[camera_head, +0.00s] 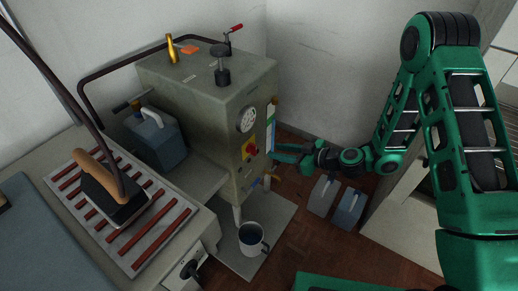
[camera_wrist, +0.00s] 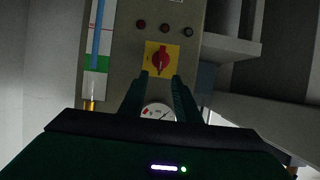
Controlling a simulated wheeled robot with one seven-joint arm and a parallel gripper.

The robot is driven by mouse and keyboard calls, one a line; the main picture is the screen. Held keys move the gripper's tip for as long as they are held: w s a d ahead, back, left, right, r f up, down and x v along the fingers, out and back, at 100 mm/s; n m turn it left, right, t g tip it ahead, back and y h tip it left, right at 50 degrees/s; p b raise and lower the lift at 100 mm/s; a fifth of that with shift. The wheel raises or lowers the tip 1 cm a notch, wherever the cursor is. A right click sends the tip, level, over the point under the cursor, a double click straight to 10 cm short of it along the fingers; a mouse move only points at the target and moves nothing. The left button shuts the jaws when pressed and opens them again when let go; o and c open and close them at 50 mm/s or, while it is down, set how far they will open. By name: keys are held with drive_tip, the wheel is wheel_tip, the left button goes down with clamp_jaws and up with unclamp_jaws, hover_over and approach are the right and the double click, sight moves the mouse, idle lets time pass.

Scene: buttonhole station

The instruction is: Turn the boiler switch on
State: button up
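The boiler (camera_head: 205,85) is a grey-green box. Its switch, a red rotary knob on a yellow plate (camera_head: 250,147), is on the front face below the round gauge (camera_head: 246,119). In the wrist view the picture is turned over, with the red switch knob (camera_wrist: 160,62) above the gauge (camera_wrist: 158,110). My gripper (camera_head: 274,151) is level with the switch, just in front of the boiler face. In the wrist view my gripper (camera_wrist: 162,76) is open and empty, its two fingertips either side of the line to the knob. I cannot tell whether they touch the plate.
A sight tube (camera_wrist: 100,45) stands beside the switch. Three small dark lamps (camera_wrist: 165,27) sit in a row. A mug (camera_head: 251,238) stands below the boiler, the iron (camera_head: 113,198) rests on a striped rack, and two canisters (camera_head: 323,195) stand on the floor.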

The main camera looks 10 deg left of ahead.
sight(256, 148)
drive_tip(key=x, duration=1)
drive_tip(key=shift+s+f, duration=0.1)
drive_tip(key=shift+s, duration=0.05)
clamp_jaws()
